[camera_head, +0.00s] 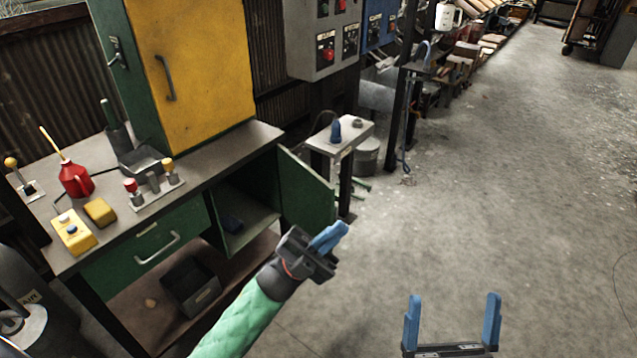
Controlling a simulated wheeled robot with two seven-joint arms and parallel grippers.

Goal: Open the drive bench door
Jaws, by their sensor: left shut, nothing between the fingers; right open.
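The drive bench (205,175) stands at the left, with a grey top and a green front. Its green door (306,188) is swung wide open to the right, showing a dark compartment (243,205) with a small dark item inside. My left gripper (342,228) is shut and empty, in front of the open door and just below its lower edge in the picture. Whether it touches the door I cannot tell. My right gripper (452,308) is open and empty over the floor at the bottom right, apart from the bench.
A green drawer with a metal handle (157,249) is closed left of the compartment. A yellow cabinet (195,70), red oil can (75,178) and yellow button box (72,232) stand on the bench. A small stand (340,137) is behind the door. The right floor is clear.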

